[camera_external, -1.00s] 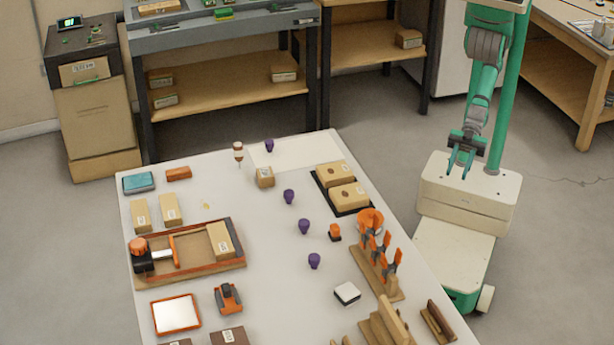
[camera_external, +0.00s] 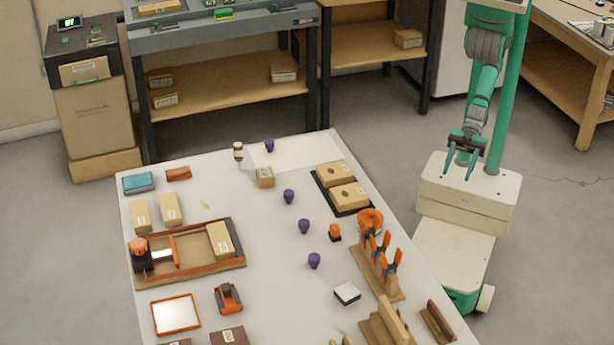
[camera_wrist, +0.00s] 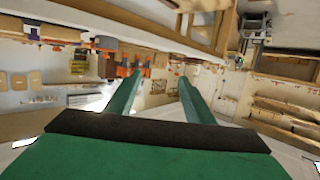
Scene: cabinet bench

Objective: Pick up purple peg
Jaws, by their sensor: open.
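Several dark purple pegs stand on the white table. One peg (camera_external: 270,145) is near the far edge, on a pale sheet. Another peg (camera_external: 289,196) and a third peg (camera_external: 304,226) are near the middle, and one more peg (camera_external: 314,261) is nearer the camera. My gripper (camera_external: 461,174) is open and empty, with its fingers pointing down above my base, off the table to its right. In the wrist view its two green fingers (camera_wrist: 158,92) are spread with nothing between them. I cannot make out a peg in the wrist view.
On the table (camera_external: 270,310), a black tray (camera_external: 319,189) with boxes and a wooden rack (camera_external: 383,285) of orange clamps stand along the right side. A small orange-black item (camera_external: 335,232) is near the pegs. A wooden tray (camera_external: 240,265) is at left.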

